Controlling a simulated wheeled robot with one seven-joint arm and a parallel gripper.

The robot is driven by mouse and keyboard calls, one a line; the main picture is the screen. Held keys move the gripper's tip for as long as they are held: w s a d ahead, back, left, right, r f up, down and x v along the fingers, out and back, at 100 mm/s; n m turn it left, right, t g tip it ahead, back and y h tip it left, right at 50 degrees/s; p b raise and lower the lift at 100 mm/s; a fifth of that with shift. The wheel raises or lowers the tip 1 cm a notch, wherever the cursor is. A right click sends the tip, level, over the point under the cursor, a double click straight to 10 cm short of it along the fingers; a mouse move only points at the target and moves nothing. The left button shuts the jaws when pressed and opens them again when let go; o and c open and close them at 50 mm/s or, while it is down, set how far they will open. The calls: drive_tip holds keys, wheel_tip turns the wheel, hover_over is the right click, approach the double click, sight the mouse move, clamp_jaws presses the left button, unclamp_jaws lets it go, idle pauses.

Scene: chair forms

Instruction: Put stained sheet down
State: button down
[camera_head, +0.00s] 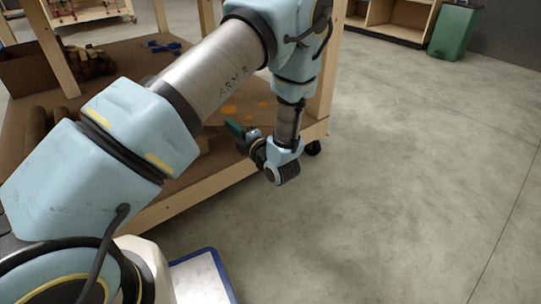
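A brown surface with orange spots (229,110) shows on the low shelf of a wooden bench, partly behind my arm. It may be the stained sheet, but I cannot make out sheet edges apart from the shelf. My gripper (242,136) is at the end of my arm, over the right front part of the shelf, pointing left. A small dark green piece (236,128) shows at its tip. I cannot tell whether this is a fingertip or something held. The fingers are too small and partly hidden to read.
The wooden bench's low shelf (120,60) holds a brown box (25,70) and blue items (163,46) at the back. Its posts stand beside my arm. A blue-rimmed white panel (200,280) lies at the bottom. A green bin (454,32) stands far right; the concrete floor (420,170) is clear.

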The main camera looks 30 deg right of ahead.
drive_tip(key=s+d+f+b, duration=0.2)
drive_tip(key=d+f+b, duration=0.2)
drive_tip(key=d+b, duration=0.4)
wheel_tip(320, 180, down, 10)
drive_tip(key=b, duration=0.6)
drive_tip(key=shift+a, duration=0.2)
drive_tip(key=shift+w+f, duration=0.1)
drive_tip(key=shift+f, duration=0.2)
drive_tip(key=c, duration=1.1)
unclamp_jaws()
